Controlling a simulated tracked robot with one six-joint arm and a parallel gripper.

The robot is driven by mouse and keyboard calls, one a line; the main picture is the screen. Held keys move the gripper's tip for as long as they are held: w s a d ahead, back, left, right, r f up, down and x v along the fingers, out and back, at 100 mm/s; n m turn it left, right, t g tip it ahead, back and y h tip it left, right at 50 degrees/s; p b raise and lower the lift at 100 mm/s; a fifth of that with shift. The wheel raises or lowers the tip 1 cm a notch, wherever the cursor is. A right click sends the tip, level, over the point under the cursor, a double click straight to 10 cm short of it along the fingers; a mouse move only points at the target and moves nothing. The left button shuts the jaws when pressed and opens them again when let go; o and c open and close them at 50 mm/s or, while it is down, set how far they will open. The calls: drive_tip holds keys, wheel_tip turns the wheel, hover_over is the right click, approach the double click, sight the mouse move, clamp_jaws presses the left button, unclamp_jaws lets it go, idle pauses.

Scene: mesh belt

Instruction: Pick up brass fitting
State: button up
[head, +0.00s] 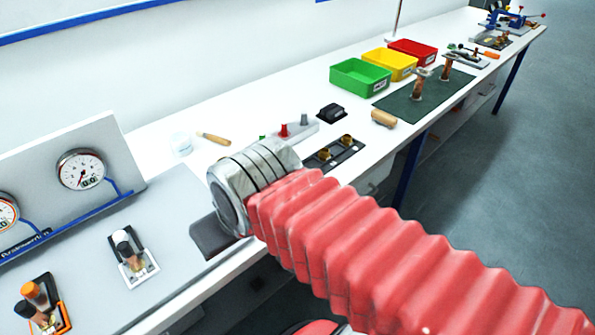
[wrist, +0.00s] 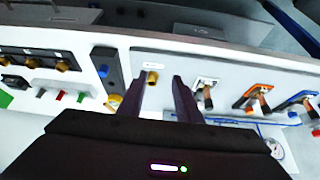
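In the wrist view a small brass fitting (wrist: 152,77) stands on the pale bench top beside a white label. My gripper (wrist: 158,78) is open, with its two dark fingers apart and the fitting showing between their tips, nearer the left one. I cannot tell from this view how far above the fitting the tips are. More brass fittings (wrist: 62,66) sit in a dark holder at the left of the wrist view. Two of these fittings (head: 346,140) also show in the head view. There my red-sleeved arm hides the fitting between the fingers.
Switch-like valves (head: 132,256) stand on the panel at left, below a gauge board (head: 97,165). They are right of my fingers in the wrist view. A dark block (wrist: 105,64) is close to the left finger. Green (head: 360,77), yellow and red bins stand farther along.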

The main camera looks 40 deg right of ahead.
drive_tip(key=shift+o, duration=1.8)
drive_tip(key=shift+d+f+m+g, duration=0.3)
drive_tip(key=shift+f+m, duration=0.35)
drive_tip(key=shift+m, duration=0.15)
drive_tip(key=w+d+f+m+t+y, duration=0.1)
drive_tip(key=w+d+f+m+y, duration=0.3)
drive_tip(key=m, duration=0.5)
drive_tip(key=w+d+f+m+t+y, duration=0.1)
drive_tip(key=d+f+m, duration=0.1)
drive_tip(key=d+m, duration=0.5)
drive_tip(key=s+d+f+m+t+h, duration=0.1)
drive_tip(key=d+m+t+h, duration=0.3)
drive_tip(key=d+m, duration=1.4)
drive_tip(key=s+d+t, duration=0.1)
drive_tip(key=d+t, duration=0.1)
drive_tip(key=shift+d+t+h, duration=0.3)
drive_tip(key=shift+w+f, duration=0.15)
drive_tip(key=shift+x, duration=4.25)
